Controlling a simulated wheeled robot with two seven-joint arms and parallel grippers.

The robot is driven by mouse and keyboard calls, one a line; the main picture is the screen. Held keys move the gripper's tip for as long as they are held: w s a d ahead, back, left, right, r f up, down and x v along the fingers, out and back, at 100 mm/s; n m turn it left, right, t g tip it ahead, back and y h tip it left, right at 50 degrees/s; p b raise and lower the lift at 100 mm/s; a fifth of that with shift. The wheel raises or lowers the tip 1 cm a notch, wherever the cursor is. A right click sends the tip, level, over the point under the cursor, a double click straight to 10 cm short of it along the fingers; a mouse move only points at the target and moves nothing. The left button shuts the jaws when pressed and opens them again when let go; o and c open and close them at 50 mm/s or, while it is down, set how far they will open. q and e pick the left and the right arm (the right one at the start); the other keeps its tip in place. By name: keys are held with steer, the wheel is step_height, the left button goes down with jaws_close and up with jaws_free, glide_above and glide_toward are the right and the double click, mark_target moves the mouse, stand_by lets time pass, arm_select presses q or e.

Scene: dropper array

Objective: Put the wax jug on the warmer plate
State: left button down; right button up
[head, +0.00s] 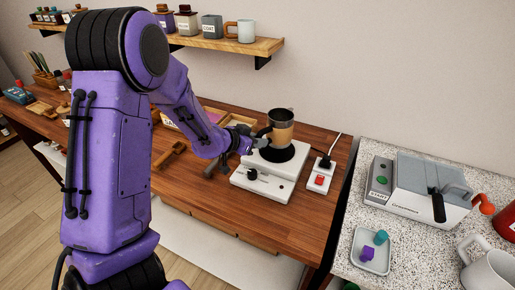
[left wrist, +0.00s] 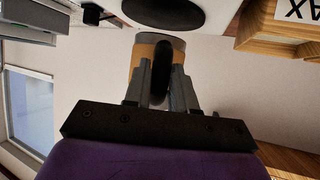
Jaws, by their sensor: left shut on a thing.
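The wax jug (head: 281,129) is tan with a dark rim and a dark handle. It is upright over the black round warmer plate (head: 278,154) on the white warmer (head: 266,175). My left gripper (head: 256,142) is shut on the jug's dark handle, on the jug's left side. The left wrist view, upside down, shows the fingers on either side of the handle, the jug (left wrist: 143,50) and the plate (left wrist: 165,12). The jug's base appears just above the plate there; whether they touch is unclear. My right gripper is not in view.
A power strip (head: 320,176) with a red switch stands right of the warmer. Wooden trays (head: 212,114) lie behind my left arm. A shelf (head: 225,44) with jars and a mug is above. A speckled counter at right holds a grey machine (head: 420,188) and a dish (head: 363,260).

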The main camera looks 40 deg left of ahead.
arm_select(q)
steer(key=f, duration=0.3)
steer(key=shift+s+p, duration=0.25)
steer(key=shift+p, duration=0.15)
steer(key=c, duration=0.9)
jaws_free()
steer(key=shift+w, duration=0.1)
steer(key=v, duration=1.2)
steer(key=shift+s+b, duration=0.25)
steer(key=shift+b, duration=0.05)
